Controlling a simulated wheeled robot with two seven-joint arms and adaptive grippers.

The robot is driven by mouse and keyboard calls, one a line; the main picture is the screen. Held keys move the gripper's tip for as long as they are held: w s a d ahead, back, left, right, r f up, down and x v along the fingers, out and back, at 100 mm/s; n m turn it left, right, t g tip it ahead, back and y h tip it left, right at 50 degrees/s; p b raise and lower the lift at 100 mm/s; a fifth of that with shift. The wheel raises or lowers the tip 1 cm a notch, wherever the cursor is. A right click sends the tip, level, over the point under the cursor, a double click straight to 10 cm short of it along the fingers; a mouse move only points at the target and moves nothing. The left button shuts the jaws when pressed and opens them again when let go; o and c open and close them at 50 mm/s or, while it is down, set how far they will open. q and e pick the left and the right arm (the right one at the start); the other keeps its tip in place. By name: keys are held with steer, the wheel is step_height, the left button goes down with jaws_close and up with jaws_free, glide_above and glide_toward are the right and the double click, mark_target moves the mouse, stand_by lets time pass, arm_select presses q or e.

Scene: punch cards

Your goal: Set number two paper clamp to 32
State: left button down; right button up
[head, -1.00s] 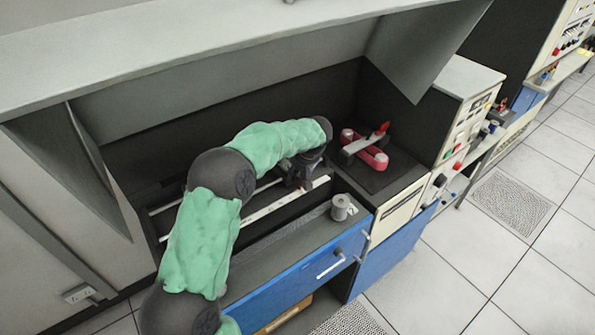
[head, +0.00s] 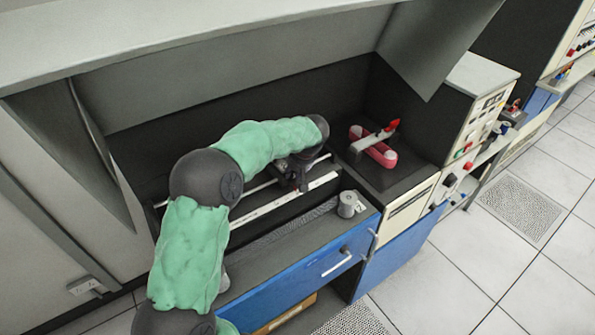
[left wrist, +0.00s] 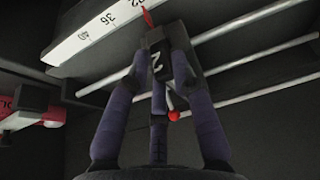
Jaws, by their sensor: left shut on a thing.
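The number two paper clamp, a dark block marked 2 (left wrist: 157,64), is on the rails in the left wrist view. Its red pointer (left wrist: 147,18) is at the white scale (left wrist: 92,32), at a number that looks like 32 and is partly cut off; 36 and 40 are to its left. My left gripper (left wrist: 160,78) has its dark fingers around the clamp and is shut on it. In the head view the left gripper (head: 293,178) is over the scale's right part, and the arm partly hides the clamp. My right gripper does not show.
Thin metal rails (left wrist: 250,66) run beside the clamp, and a small red ball (left wrist: 173,115) is below it. A grey spool (head: 348,204) stands on the front ledge. A red-and-grey mechanism (head: 375,147) is to the right. A sloped panel hangs above.

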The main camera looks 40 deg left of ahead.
arm_select(q)
steer(key=c, duration=1.2)
jaws_free()
steer(key=shift+r, duration=0.1)
steer(key=v, duration=1.1)
steer(key=shift+d+r, duration=0.3)
steer(key=shift+r, duration=0.05)
